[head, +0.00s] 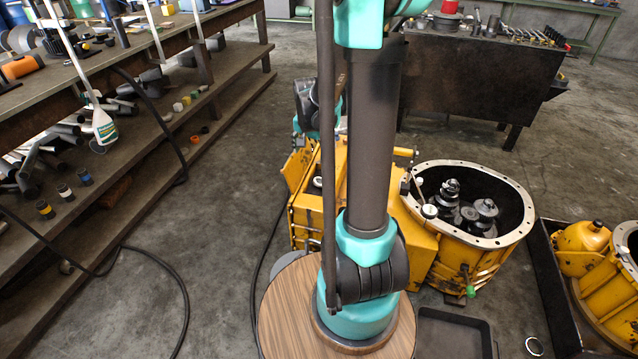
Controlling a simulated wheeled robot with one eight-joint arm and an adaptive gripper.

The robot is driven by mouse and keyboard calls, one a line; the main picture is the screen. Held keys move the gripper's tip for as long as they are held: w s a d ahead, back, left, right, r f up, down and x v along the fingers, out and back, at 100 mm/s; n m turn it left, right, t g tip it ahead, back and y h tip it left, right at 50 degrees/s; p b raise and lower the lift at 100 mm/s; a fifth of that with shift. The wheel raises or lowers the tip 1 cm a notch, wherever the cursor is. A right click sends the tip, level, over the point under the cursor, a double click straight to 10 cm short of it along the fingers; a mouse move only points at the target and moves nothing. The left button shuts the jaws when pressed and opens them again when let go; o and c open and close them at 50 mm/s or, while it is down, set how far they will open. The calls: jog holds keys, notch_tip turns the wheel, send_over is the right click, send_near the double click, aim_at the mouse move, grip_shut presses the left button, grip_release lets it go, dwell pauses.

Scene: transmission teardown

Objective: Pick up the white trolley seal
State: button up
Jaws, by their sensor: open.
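I cannot pick out the white trolley seal for certain. A thin pale ring (534,346) lies low at the right, by the black tray, and I cannot tell whether it is the seal. A whitish patch shows just behind my arm at the yellow gearbox housing (421,245), too covered to name. My arm rises from its round base in the foreground and bends back down behind itself. A dark and teal part of my wrist shows left of the arm column, above the yellow housing. The gripper's fingers are hidden behind the arm.
An open yellow bell housing (523,212) holds dark gears. Another yellow housing (583,263) sits in a black tray (549,285) at right. A cluttered workbench (258,8) with a lower shelf runs along the left. A dark bench (480,75) stands behind.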

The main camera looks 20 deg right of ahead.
jog(key=w+d+f+m, duration=0.4)
jog(key=w+f+m, duration=0.1)
jog(key=w, duration=0.6)
jog(key=m+g, duration=0.2)
jog(key=m, duration=0.4)
send_near(319, 181)
jog(key=f, duration=0.3)
jog(key=shift+w+a+h, duration=0.1)
jog(key=shift+a+h, duration=0.2)
jog(key=shift+h, duration=0.1)
jog(key=shift+w+d+f, duration=0.1)
jog(key=shift+d+f, duration=0.1)
jog(key=shift+f, duration=1.25)
jog(key=shift+w+d+f, duration=0.1)
jog(key=shift+d+f, duration=0.1)
jog(key=shift+f, duration=1.2)
jog(key=shift+c, duration=0.5)
jog(key=c, duration=1.1)
jog(key=shift+r, duration=0.1)
